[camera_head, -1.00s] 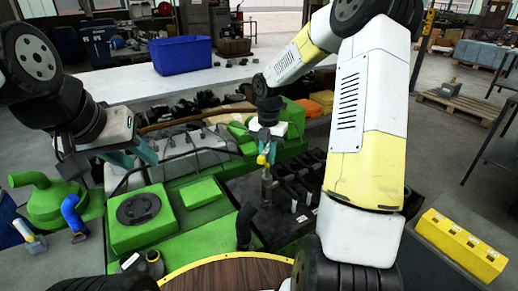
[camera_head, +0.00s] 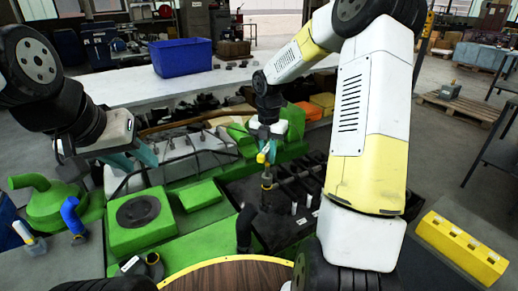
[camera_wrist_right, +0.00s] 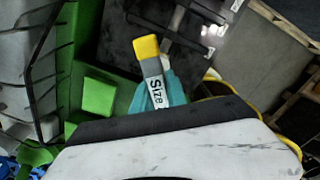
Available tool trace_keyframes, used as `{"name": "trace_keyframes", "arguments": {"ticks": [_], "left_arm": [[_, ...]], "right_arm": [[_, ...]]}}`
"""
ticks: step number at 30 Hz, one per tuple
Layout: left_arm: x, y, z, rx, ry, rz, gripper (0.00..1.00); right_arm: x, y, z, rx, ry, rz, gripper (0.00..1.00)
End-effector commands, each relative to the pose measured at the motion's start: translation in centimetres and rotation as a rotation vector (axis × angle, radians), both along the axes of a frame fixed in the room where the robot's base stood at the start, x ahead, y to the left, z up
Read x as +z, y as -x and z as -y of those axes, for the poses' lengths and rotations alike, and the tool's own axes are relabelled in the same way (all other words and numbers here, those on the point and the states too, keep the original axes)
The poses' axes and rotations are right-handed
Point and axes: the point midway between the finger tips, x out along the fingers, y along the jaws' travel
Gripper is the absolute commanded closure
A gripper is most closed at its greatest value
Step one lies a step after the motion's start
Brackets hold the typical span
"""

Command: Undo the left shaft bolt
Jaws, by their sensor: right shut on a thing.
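My right gripper (camera_head: 265,137) is shut on a grey tool with a yellow end (camera_wrist_right: 146,46) and a white "Size" label, above the dark tray area of the green engine. The left shaft bolt cannot be made out. My left gripper (camera_head: 138,158) hangs over the left part of the engine, teal fingers showing; its opening is unclear.
The green engine block (camera_head: 205,240) fills the middle, with a square green cover (camera_head: 140,215) and a black pipe (camera_head: 245,228). A blue bin (camera_head: 182,57) stands on the white bench behind. A yellow block (camera_head: 462,248) lies at the right.

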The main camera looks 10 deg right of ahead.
Motion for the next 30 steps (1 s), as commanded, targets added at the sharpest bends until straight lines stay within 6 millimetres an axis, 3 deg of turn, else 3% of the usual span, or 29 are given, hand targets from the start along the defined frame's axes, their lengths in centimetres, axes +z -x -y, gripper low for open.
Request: {"name": "trace_keyframes", "arguments": {"ticks": [30], "left_arm": [[0.00, 0.00, 0.00, 0.000, 0.000, 0.000, 0.64]], "right_arm": [[0.07, -0.01, -0.10, -1.065, -0.002, 0.002, 1.00]]}}
